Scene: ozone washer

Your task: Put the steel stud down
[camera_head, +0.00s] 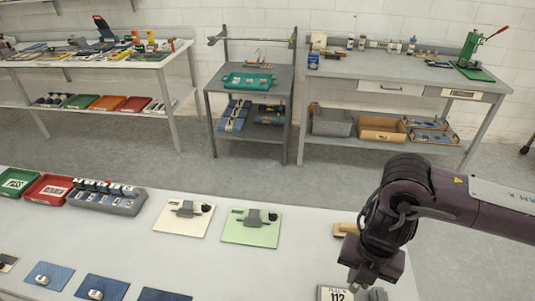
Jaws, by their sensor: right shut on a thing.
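My right gripper (366,282) points down over the near right part of the white table (280,262). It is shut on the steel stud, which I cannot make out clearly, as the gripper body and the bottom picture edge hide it. A small card marked 112 (337,293) lies just left of the gripper, cut off by the picture edge. My left gripper is not in view.
A cream board (170,221) and a green board (240,233) with grey fixtures lie left of the gripper. Blue mats (57,280) lie at front left. Red bin (46,190), green bin (13,184) and grey tray (120,207) stand behind. A wooden piece (344,230) lies beside my arm.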

